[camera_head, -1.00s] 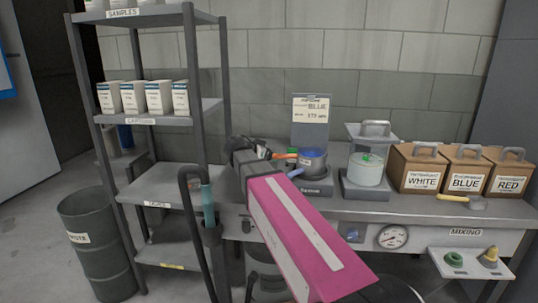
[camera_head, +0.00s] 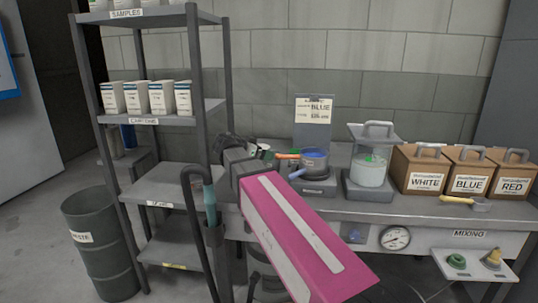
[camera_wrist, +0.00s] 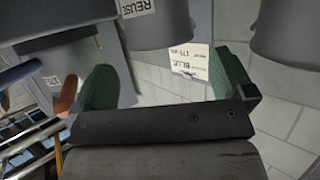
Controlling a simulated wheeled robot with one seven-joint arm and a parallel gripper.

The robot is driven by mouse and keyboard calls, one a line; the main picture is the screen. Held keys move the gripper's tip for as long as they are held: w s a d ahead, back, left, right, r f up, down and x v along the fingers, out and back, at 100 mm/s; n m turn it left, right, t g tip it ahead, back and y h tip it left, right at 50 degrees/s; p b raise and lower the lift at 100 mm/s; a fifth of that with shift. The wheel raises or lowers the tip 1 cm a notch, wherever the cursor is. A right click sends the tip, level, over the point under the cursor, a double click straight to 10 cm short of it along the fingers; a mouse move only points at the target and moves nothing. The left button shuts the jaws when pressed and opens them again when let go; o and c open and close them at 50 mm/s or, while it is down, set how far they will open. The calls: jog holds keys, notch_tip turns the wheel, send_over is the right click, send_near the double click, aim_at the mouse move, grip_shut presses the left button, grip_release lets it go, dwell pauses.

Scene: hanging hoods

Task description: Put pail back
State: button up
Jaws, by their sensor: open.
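My gripper (camera_head: 262,150) is above the left part of the bench, left of the scale, partly hidden by my own arm. In the wrist view its two green fingertips (camera_wrist: 168,82) stand wide apart with nothing between them. A small grey pot with blue inside (camera_head: 313,160) stands on the scale. Grey rounded vessels show in the wrist view, one at top centre (camera_wrist: 158,28) and one at top right (camera_wrist: 290,30). I cannot tell for sure which vessel is the pail.
A rack (camera_head: 165,117) with cartons stands left, beside a waste bin (camera_head: 100,240). A lidded jar (camera_head: 368,172) and boxes marked WHITE (camera_head: 425,182), BLUE (camera_head: 468,184) and RED (camera_head: 511,186) stand right on the bench. An orange handle (camera_head: 286,156) lies close to my gripper.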

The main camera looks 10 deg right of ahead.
jog(key=v, duration=0.6)
jog(key=shift+s, duration=0.1)
dwell(0.4)
